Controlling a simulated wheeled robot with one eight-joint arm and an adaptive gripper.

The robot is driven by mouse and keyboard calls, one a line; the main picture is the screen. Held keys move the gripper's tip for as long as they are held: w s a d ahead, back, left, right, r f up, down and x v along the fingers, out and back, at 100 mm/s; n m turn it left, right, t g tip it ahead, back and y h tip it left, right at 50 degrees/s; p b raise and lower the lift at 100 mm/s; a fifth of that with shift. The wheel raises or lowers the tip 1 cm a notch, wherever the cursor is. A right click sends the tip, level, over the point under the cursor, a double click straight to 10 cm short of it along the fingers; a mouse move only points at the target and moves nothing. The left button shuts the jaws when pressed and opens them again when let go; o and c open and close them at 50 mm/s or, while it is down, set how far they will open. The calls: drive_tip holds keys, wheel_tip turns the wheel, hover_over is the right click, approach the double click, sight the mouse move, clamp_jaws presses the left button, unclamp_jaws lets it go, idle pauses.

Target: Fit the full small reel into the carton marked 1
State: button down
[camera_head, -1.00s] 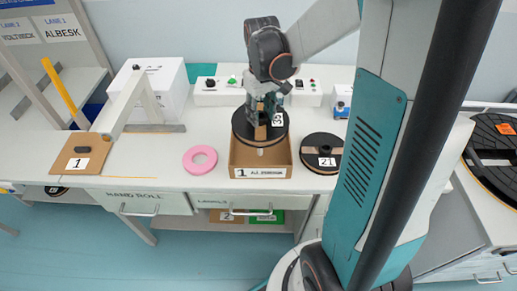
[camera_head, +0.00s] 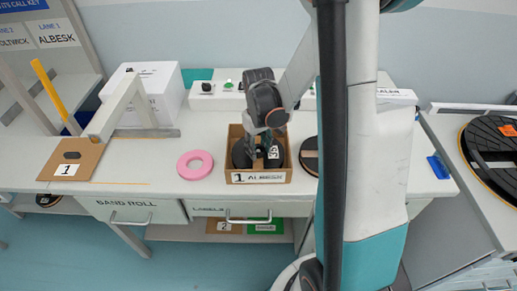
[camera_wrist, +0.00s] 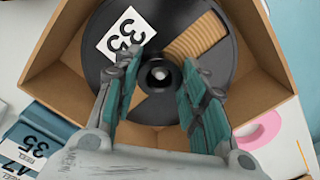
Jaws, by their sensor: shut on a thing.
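The small reel (camera_wrist: 185,75) is black with a white 35 label and tan windings showing through its flange. In the head view the reel (camera_head: 240,156) is down inside the open brown carton marked 1 (camera_head: 259,178), lying about flat. My gripper (camera_wrist: 161,68) is shut on the reel's centre hub, with a finger on either side. It also shows in the head view (camera_head: 259,150), reaching down into the carton. The carton's walls (camera_wrist: 55,55) surround the reel in the wrist view. The reel's underside and the carton floor beneath it are hidden.
A pink ring (camera_head: 195,164) lies left of the carton. Another black reel (camera_head: 309,157) lies to its right, partly hidden by my arm. A control strip (camera_head: 225,98) runs behind.

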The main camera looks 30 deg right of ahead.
drive_tip(key=shift+f, duration=0.15)
drive_tip(key=c, duration=1)
unclamp_jaws()
wheel_tip(320, 180, up, 12)
drive_tip(key=p, duration=0.4)
drive_tip(key=shift+r, duration=0.2)
